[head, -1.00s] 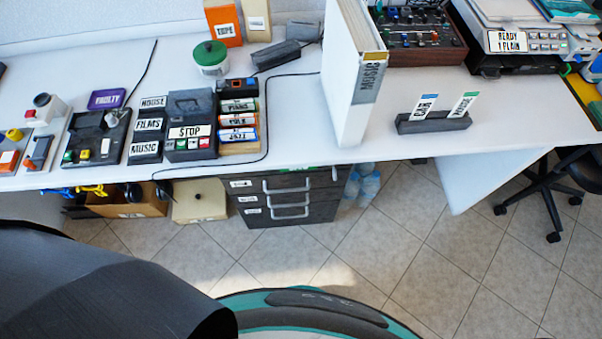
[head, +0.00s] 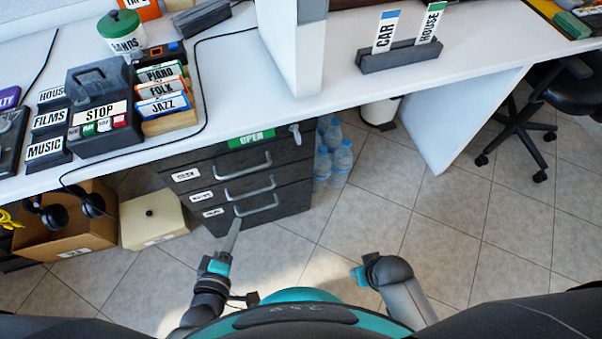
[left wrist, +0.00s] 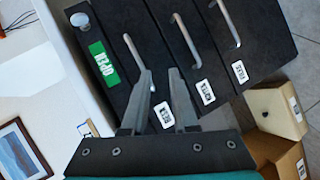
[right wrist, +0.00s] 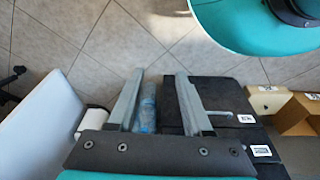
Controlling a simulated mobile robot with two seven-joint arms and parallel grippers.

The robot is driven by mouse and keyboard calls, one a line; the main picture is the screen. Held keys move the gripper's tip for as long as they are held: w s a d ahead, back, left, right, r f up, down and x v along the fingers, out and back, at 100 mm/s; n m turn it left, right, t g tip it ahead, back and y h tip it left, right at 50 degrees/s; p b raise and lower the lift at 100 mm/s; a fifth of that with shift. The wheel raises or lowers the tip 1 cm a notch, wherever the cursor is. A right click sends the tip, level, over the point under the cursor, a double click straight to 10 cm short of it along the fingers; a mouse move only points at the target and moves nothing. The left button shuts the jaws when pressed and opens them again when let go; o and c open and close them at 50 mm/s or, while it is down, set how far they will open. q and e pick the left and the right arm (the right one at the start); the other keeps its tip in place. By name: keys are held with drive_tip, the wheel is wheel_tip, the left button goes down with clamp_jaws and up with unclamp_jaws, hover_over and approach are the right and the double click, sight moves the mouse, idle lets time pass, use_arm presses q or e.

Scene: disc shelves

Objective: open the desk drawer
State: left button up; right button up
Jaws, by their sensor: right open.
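The dark drawer cabinet (head: 290,200) stands under the desk, with three shut drawers and silver bar handles. The top drawer handle (head: 247,162) lies below a green OPEN label (head: 251,139) and a silver knob (head: 296,134). My left gripper (head: 235,224) is low in front of the cabinet. In the left wrist view, its fingers (left wrist: 161,75) are apart and empty, one overlapping the end of the top handle (left wrist: 134,56); contact cannot be told. My right gripper (head: 358,276) is right of the cabinet, over the floor; in the right wrist view its fingers (right wrist: 157,76) are open and empty.
Water bottles (head: 334,160) stand right of the cabinet. A cream box (head: 152,220) and a cardboard box (head: 72,237) are on the floor at left. The desk top (head: 240,85) overhangs the cabinet. A white desk panel (head: 465,115) and chair (head: 520,125) are right. Floor in front is clear.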

sight(245, 172)
use_arm(q)
drive_tip(key=shift+w+d+f+n+t+b, duration=0.1)
drive_tip(key=shift+w+d+n+t+b, duration=0.25)
drive_tip(key=shift+w+n+b, duration=1.55)
drive_tip(key=shift+w+d+f+m+t+b, duration=0.15)
drive_tip(key=shift+w+d+m+t+b, duration=0.4)
drive_tip(key=shift+w, duration=3.1)
drive_tip(key=shift+w+d+f+n+t+b, duration=0.15)
drive_tip(key=shift+w+n+b, duration=1)
drive_tip(key=shift+w, duration=1.6)
use_arm(e)
drive_tip(key=w+r+t, duration=0.2)
drive_tip(key=w+r, duration=0.2)
drive_tip(key=r, duration=0.5)
drive_tip(key=shift+w+a+r+b, duration=0.3)
use_arm(q)
drive_tip(key=shift+a+m, duration=0.1)
drive_tip(key=shift+m, duration=0.2)
clamp_jaws()
